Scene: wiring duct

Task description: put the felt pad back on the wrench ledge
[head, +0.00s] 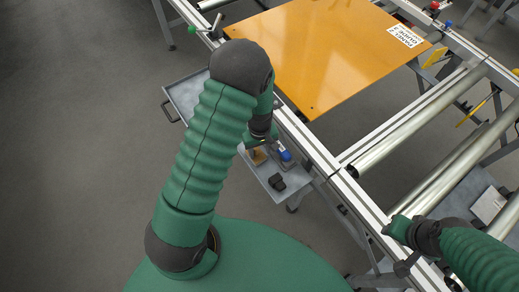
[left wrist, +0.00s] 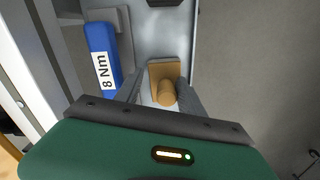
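The felt pad (left wrist: 164,68) is a tan square with a round tan knob, lying on a grey surface in the left wrist view. In the head view a tan patch of it (head: 257,156) shows just below my left gripper (head: 262,142). In the left wrist view my left gripper (left wrist: 160,80) has its two dark fingers apart, one on each side of the knob. A gap shows at the left finger; the right finger is close to the knob, contact unclear. A blue wrench piece (left wrist: 103,55) marked "8 Nm" lies left of the pad. My right gripper (head: 396,230) is by the frame rail, its fingers not clear.
The grey ledge (head: 292,187) hangs beside the aluminium frame (head: 318,153). A black block (head: 277,182) stands on it. A grey tray (head: 185,92) is farther back. An orange panel (head: 325,50) and metal rollers (head: 425,115) lie to the right. Floor at left is clear.

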